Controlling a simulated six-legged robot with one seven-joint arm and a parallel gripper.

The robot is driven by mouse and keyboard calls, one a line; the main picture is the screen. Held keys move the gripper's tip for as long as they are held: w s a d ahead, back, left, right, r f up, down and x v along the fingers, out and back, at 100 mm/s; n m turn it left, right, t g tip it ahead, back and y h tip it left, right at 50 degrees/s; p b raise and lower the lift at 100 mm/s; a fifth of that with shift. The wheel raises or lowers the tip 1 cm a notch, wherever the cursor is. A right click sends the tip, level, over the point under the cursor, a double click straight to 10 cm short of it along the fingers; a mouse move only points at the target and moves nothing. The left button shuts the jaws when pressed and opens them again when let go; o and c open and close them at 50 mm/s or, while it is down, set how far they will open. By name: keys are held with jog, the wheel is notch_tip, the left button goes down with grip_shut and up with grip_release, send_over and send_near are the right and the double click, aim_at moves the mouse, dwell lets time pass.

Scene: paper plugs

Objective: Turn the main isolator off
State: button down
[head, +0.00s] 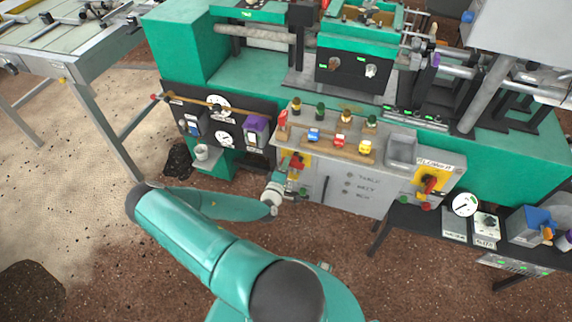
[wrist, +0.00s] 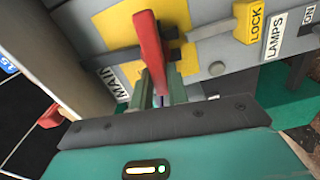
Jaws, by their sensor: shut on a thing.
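The main isolator's red handle (wrist: 149,45) stands out from a yellow plate (wrist: 178,18) in the wrist view, next to a label reading MAIN (wrist: 112,84). My gripper (wrist: 161,90) is shut on the lower part of this red handle, with one finger on each side. In the head view the red handle (head: 297,160) is at the left end of the grey control panel (head: 330,182), and my gripper (head: 287,184) reaches it from below. My fingers partly hide the handle and its plate there.
Another red handle on a yellow plate (head: 431,182) is at the panel's right end. Coloured padlocks or tags (head: 340,143) sit on the ledge above. A yellow LOCK tag (wrist: 250,20) and a LAMPS label (wrist: 274,36) are close to my gripper. A black gauge board (head: 222,122) stands left.

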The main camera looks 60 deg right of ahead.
jog(key=shift+s+a+f+n, duration=0.1)
jog(key=shift+f+n, duration=0.15)
jog(key=shift+n, duration=0.35)
jog(key=c, duration=1.4)
grip_release()
jog(key=shift+o, duration=0.2)
jog(key=s+a, duration=0.2)
jog(key=a, duration=1.1)
jog(key=shift+a, duration=0.3)
